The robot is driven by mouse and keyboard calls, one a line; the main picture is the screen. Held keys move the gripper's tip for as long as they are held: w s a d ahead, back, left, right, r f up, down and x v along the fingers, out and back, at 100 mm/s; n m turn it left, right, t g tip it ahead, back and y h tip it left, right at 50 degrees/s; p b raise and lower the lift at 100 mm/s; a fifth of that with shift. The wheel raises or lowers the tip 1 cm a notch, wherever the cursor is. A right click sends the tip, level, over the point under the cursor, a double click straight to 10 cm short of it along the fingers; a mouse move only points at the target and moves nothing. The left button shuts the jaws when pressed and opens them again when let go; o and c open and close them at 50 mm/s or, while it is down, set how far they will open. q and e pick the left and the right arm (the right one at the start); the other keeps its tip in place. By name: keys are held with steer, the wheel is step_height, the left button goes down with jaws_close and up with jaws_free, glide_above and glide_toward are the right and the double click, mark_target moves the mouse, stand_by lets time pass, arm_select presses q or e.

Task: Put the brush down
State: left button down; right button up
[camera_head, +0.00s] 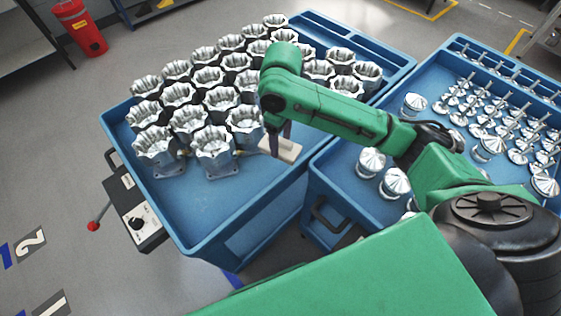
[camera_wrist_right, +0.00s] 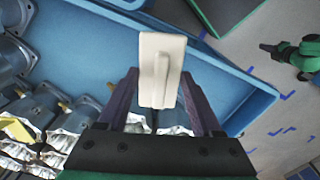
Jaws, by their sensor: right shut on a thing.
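The brush (camera_head: 285,150) is a pale cream block with a raised grip along its back. My right gripper (camera_head: 277,132) points down and is shut on it, over the bare front right part of the left blue cart (camera_head: 215,205). The right wrist view shows the brush (camera_wrist_right: 151,85) between the two dark fingers of the right gripper (camera_wrist_right: 160,88). I cannot tell whether its underside touches the cart's surface. My left gripper is not in view.
Several machined housings (camera_head: 213,150) stand in rows on the left cart, close left of and behind the brush. The right blue cart (camera_head: 335,185) holds several shiny metal parts (camera_head: 372,161). A control box with a red-tipped lever (camera_head: 93,226) hangs at the left cart's side. The cart's front surface is clear.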

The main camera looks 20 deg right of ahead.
steer(key=w+r+n, duration=0.1)
steer(key=n, duration=0.2)
steer(key=w+a+r+n+b, duration=0.1)
steer(key=w+r+n, duration=0.1)
steer(key=n, duration=0.1)
steer(key=w+a+r+n+b, duration=0.1)
steer(key=r+n, duration=0.1)
steer(key=shift+w+n, duration=0.35)
steer(key=shift+n, duration=0.05)
steer(key=shift+w+a+r+n, duration=0.15)
steer(key=shift+a+n, duration=0.1)
steer(key=shift+n, duration=0.25)
step_height(320, 180, down, 4)
steer(key=shift+a+f+b, duration=0.1)
steer(key=shift+a+b, duration=0.05)
steer(key=shift+b, duration=0.5)
step_height(320, 180, down, 16)
steer(key=shift+r+p, duration=0.25)
steer(key=shift+p, duration=0.1)
steer(key=shift+f, duration=0.1)
steer(key=o, duration=1.2)
step_height(320, 180, up, 12)
steer(key=shift+r, duration=0.2)
